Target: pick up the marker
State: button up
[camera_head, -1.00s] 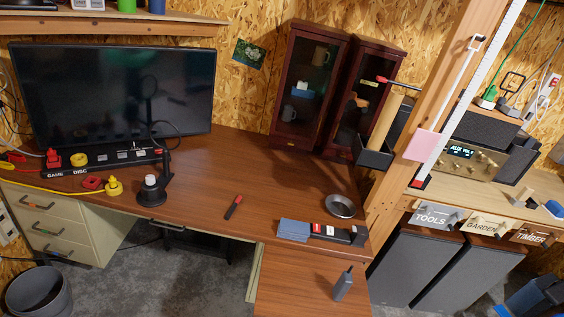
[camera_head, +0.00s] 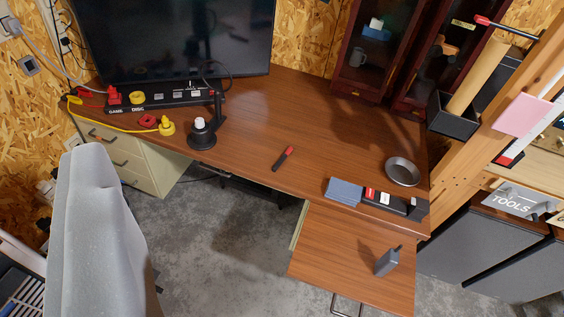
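The marker (camera_head: 283,158) lies on the brown wooden desk (camera_head: 290,110), near its front edge and about the middle of the picture. It has a dark body and a red end pointing up and to the right. Nothing touches it. My gripper does not show in the current view, so its state and distance from the marker cannot be seen.
A black lamp-like stand (camera_head: 203,137) is left of the marker. A blue-and-black holder (camera_head: 345,191) and metal bowl (camera_head: 402,172) are to the right. A grey chair back (camera_head: 95,225) rises at lower left. The desk around the marker is clear.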

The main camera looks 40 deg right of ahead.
aim_at(281, 160)
jog(key=z, duration=0.1)
jog(key=i, duration=1)
jog(key=u, duration=0.1)
